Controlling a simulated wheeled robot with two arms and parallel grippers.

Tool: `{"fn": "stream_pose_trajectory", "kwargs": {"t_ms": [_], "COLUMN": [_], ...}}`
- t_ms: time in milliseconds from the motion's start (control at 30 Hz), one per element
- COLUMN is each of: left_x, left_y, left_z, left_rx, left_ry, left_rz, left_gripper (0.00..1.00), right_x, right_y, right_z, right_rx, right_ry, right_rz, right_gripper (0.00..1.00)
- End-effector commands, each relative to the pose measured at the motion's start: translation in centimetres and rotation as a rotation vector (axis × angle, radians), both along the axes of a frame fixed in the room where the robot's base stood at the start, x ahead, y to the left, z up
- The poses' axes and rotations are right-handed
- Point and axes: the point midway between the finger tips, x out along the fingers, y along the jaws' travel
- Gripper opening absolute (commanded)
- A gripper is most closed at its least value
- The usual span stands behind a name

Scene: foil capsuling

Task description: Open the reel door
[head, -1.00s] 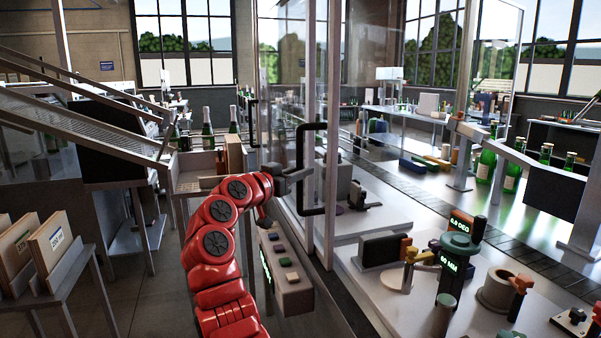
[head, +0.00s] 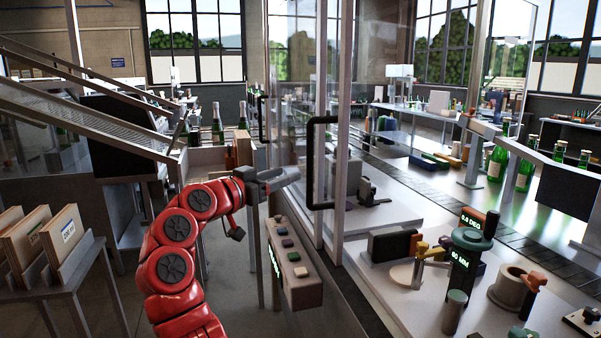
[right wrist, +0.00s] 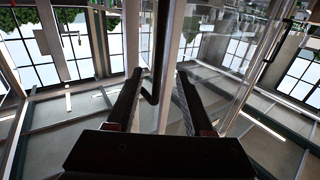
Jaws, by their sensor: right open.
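The reel door (head: 292,85) is a clear glass panel in a metal frame, standing left of the conveyor. A tall black bracket-shaped handle (head: 310,165) is fixed to it. The door looks shut, though I cannot tell for certain. My right gripper (head: 292,178), on the red arm, is open and just left of the handle, pointing at it. In the right wrist view my open right gripper (right wrist: 155,95) has its two dark fingers apart, and the black handle (right wrist: 150,96) shows between and beyond their tips. I cannot tell whether they touch it. My left gripper is out of view.
A grey control box (head: 293,265) with buttons stands below my right gripper. Right of the door, a white machine deck (head: 400,300) carries a green-topped post (head: 466,245) and clamps. A rack of wooden boxes (head: 50,235) stands at the left, with open floor between.

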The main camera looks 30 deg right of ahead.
Motion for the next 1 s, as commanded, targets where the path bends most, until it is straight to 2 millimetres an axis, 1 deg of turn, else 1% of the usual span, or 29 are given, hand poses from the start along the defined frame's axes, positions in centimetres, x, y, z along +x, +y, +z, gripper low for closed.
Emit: {"fn": "stream_pose_trajectory", "kwargs": {"t_ms": [33, 100, 200, 333, 500, 1000], "left_x": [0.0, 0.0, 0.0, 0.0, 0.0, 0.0], "left_y": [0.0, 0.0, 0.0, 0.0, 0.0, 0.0], "left_z": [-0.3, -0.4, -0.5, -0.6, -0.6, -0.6], "left_rx": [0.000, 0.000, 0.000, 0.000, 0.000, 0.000], "left_ry": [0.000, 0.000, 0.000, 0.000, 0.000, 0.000], "left_rz": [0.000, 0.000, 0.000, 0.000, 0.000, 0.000], "left_gripper": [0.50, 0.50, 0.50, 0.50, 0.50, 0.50], "right_x": [-0.4, -1.0, -1.7, -2.3, -2.6, -2.6], "right_y": [1.4, 2.9, 4.8, 6.3, 7.1, 7.1], "right_z": [-0.1, -0.1, -0.1, 0.0, 0.0, 0.0], "right_rx": [0.001, 0.003, 0.001, 0.001, 0.001, 0.001], "right_ry": [-0.001, -0.001, -0.002, -0.001, -0.001, -0.001], "right_rz": [0.003, 0.003, 0.003, 0.002, 0.000, 0.000], "right_gripper": [0.52, 0.52, 0.52, 0.52, 0.52, 0.52]}}
